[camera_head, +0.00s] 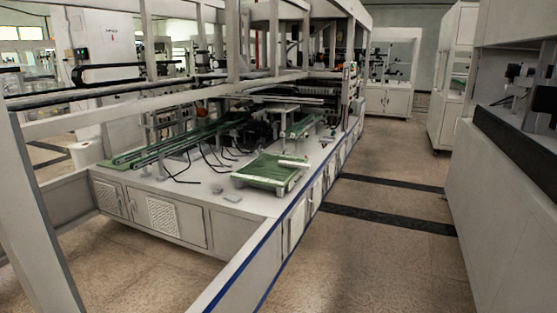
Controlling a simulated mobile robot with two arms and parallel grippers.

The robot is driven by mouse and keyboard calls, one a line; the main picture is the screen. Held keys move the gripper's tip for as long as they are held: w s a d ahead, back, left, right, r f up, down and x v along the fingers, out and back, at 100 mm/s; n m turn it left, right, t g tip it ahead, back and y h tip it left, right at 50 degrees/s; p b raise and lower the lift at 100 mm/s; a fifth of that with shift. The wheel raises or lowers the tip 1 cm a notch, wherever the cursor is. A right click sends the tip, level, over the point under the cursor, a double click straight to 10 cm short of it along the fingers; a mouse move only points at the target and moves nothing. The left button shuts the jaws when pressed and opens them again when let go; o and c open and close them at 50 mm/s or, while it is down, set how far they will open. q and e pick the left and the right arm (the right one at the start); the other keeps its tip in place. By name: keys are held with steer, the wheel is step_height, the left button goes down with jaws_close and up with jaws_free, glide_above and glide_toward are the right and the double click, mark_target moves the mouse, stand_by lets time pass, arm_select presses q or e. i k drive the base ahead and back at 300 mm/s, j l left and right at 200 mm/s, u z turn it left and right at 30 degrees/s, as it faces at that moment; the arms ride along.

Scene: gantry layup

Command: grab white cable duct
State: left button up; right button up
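A short white bar (293,162), which looks like the white cable duct, lies across the far right part of a green-topped platform (262,171). The platform stands at the front right corner of the white machine table (242,204). The bar is small in the view, so its exact shape is hard to tell. Neither of my grippers is in view.
Green conveyor rails (165,147) and black cables run along the table's left side. Two small grey pieces (232,198) lie near the front edge. White gantry posts and beams surround the table. A speckled floor aisle (375,230) is clear on the right, beside another white machine (500,190).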

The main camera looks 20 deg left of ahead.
mark_target(284, 164)
steer(key=i+l+u, duration=0.15)
steer(key=i, duration=0.4)
steer(key=i+l+u, duration=0.15)
steer(key=i, duration=0.35)
steer(key=i+l+u, duration=0.2)
steer(key=i, duration=0.3)
steer(key=i+l+u, duration=0.15)
steer(key=i+l, duration=0.2)
steer(key=i, duration=0.15)
steer(key=i+l, duration=0.15)
steer(key=i, duration=0.15)
steer(key=i+l, duration=0.15)
steer(key=i, duration=0.2)
